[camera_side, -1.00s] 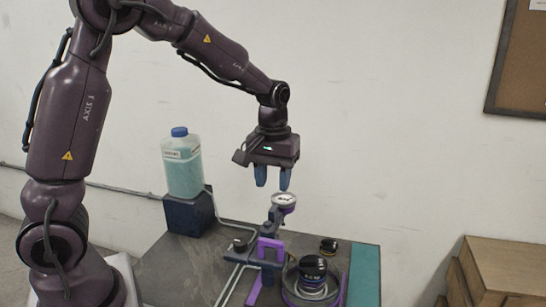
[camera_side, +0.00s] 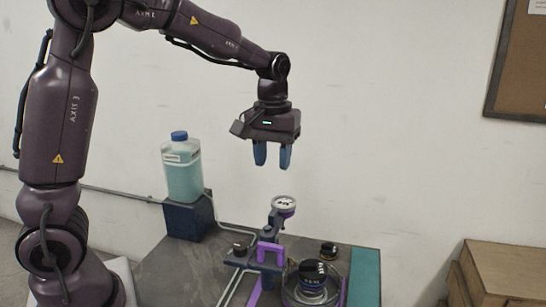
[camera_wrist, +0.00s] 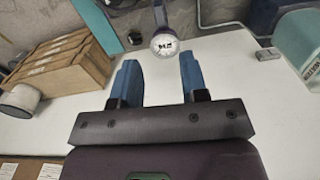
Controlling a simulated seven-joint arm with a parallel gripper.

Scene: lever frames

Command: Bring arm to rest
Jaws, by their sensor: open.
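My gripper (camera_side: 272,155) hangs in the air above the table, fingers pointing down, open and empty. Its two blue fingers also show in the wrist view (camera_wrist: 158,82), apart with nothing between them. Below it, clear of the fingertips, stands the lever frame with a purple handle (camera_side: 270,250). A round white-faced gauge (camera_side: 284,203) tops its post and also shows in the wrist view (camera_wrist: 164,46).
A bottle of pale teal liquid with a blue cap (camera_side: 183,168) stands on a dark block (camera_side: 189,216) at left. A black-capped round fitting (camera_side: 312,281) and a small black knob (camera_side: 328,249) sit at right. Wooden crates (camera_side: 497,272) stand beyond the dark table (camera_side: 178,262).

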